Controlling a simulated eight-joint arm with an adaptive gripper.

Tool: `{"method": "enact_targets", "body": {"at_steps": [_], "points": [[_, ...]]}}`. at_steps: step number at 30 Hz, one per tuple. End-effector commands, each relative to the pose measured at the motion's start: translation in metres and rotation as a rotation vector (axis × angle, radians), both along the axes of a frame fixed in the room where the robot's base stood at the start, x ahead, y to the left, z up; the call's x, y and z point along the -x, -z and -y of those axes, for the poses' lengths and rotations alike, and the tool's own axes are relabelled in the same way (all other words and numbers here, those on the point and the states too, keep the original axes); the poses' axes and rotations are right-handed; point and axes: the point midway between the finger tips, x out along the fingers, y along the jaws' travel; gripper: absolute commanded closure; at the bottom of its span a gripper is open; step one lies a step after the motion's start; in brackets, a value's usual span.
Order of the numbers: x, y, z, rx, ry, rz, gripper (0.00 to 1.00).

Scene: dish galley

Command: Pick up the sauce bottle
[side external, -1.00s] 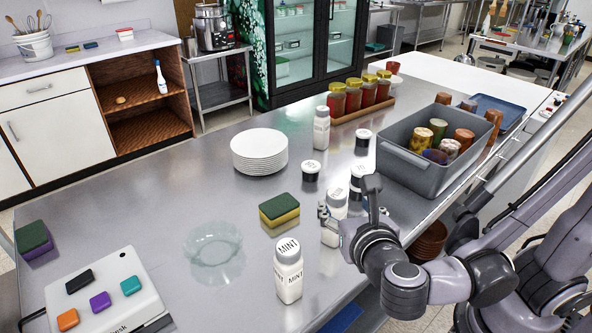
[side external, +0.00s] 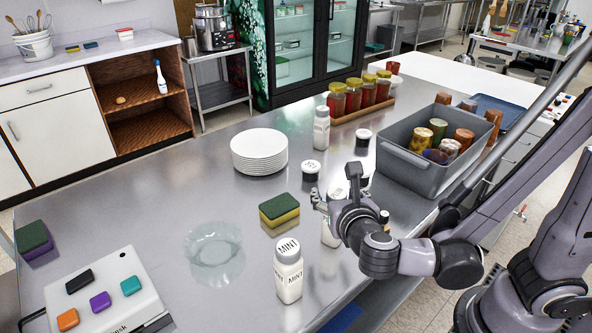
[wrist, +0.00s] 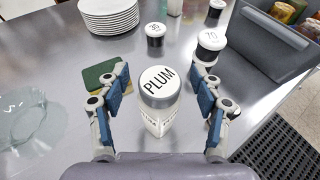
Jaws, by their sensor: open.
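A white sauce bottle with a grey-rimmed lid marked PLUM (wrist: 159,88) stands upright in the middle of the wrist view. In the side view this bottle (side external: 330,234) is partly hidden behind my gripper (side external: 321,203). In the wrist view my gripper (wrist: 162,84) is open, with one blue-padded finger on each side of the bottle and gaps to it. A similar white bottle marked MINT (side external: 288,272) stands nearer the camera. Another white bottle (side external: 321,128) stands farther back, its label unreadable.
A green-yellow sponge (side external: 279,211) lies left of the gripper. Small white-lidded jars (side external: 310,171) stand behind it, near a plate stack (side external: 259,152). A grey bin (side external: 399,172) holds several cans. A clear bowl (side external: 213,252) sits left, with bare counter around it.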

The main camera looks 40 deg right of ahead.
Motion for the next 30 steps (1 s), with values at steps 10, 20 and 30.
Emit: {"method": "enact_targets", "body": {"at_steps": [10, 20, 30], "points": [[-0.0001, 0.0, 0.0001, 0.0, 0.0, 0.0, 0.71], [0.0, -0.0002, 0.0001, 0.0, 0.0, 0.0, 1.0], [-0.0002, -0.0065, 0.0, 0.001, 0.0, 0.001, 1.0]]}}
